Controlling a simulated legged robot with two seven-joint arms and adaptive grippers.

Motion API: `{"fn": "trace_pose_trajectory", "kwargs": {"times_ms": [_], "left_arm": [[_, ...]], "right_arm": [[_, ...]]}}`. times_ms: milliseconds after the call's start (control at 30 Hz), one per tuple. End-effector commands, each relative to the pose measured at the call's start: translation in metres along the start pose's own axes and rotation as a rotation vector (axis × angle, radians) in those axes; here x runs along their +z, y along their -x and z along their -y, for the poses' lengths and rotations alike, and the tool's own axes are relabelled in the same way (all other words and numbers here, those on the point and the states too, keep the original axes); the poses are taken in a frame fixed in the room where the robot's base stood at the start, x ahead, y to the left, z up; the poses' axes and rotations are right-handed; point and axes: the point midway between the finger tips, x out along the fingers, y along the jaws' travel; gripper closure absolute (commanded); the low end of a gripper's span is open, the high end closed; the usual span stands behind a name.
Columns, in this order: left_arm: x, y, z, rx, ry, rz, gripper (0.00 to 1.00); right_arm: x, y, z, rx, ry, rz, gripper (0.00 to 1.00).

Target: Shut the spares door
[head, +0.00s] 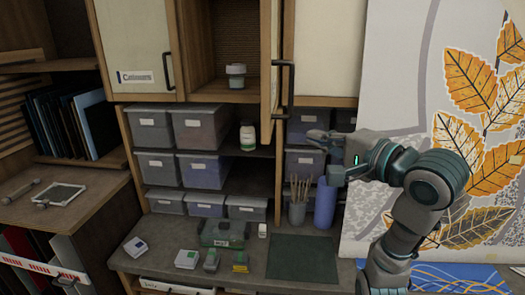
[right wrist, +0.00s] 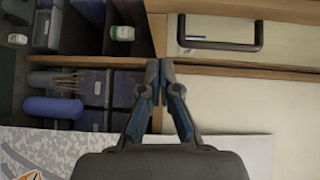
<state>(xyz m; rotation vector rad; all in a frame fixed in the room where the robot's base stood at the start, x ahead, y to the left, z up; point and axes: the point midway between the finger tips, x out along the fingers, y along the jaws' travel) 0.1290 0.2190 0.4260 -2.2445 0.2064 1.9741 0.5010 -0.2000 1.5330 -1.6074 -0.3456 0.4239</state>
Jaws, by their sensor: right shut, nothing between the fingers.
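The spares door (head: 268,60) appears to be the narrow cream-and-wood door in the middle of the upper cabinet. It stands open, swung outward and seen almost edge-on. Its dark handle (head: 290,90) is on the right-hand face. In the right wrist view the door's cream face (right wrist: 285,37) shows, with the handle (right wrist: 222,46) at the upper right. My right gripper (head: 316,136) is shut and empty, below and to the right of the handle, apart from it. In the right wrist view its fingertips (right wrist: 160,70) meet near the cabinet's lower edge. My left gripper is not in view.
The open compartment holds a lidded jar (head: 236,77). A left door (head: 135,45) labelled "Colours" and a right cream door (head: 325,45) are closed.

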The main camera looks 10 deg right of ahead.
Motion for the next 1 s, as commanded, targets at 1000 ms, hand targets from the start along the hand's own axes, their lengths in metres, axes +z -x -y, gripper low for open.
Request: {"fn": "trace_pose_trajectory", "kwargs": {"times_ms": [1000], "left_arm": [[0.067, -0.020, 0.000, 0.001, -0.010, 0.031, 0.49]], "right_arm": [[0.017, -0.065, 0.056, -0.066, -0.061, 0.029, 1.00]]}}
